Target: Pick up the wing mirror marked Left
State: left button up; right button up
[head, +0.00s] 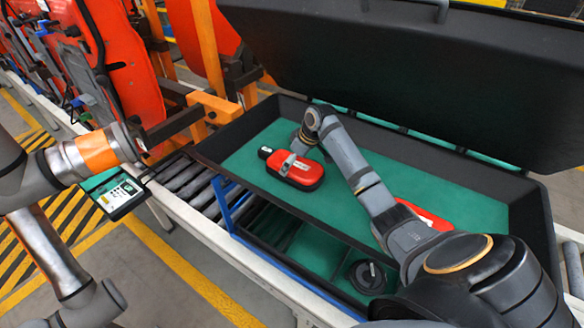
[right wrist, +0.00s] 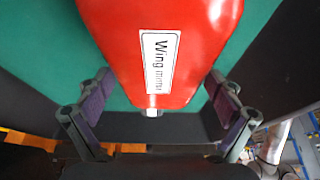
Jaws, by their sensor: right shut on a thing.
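A red wing mirror (head: 297,171) with a black edge and a white label is in the green-lined black case. My right gripper (head: 300,147) is over it and shut on it. In the right wrist view the red mirror (right wrist: 175,50) fills the space between the fingers of my right gripper (right wrist: 160,108). Its label reads "Wing mirr..."; I cannot read a Left or Right mark. Whether it is clear of the case floor I cannot tell. A second red mirror (head: 428,214) is partly hidden behind my right arm. My left gripper (head: 138,143) is by the conveyor; its jaws are unclear.
The case (head: 520,215) stands open with its large black lid (head: 400,70) raised behind. A black round part (head: 367,276) lies in a lower tray. Orange door frames stand at the back left.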

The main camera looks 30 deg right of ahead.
jog(key=shift+c, duration=1.4)
jog(key=shift+w+r+b, duration=0.1)
jog(key=shift+r+b, duration=0.05)
jog(key=shift+b, duration=0.4)
jog(key=r, duration=0.1)
jog(key=r+b, duration=0.2)
jog(key=r, duration=0.1)
jog(key=shift+s+a, duration=0.25)
jog(key=s+a+r+p, duration=0.1)
jog(key=s+a+r, duration=0.7)
jog(key=s+r, duration=0.1)
jog(key=shift+s+a+p, duration=0.2)
jog(key=shift+s+p, duration=0.1)
jog(key=shift+s, duration=0.45)
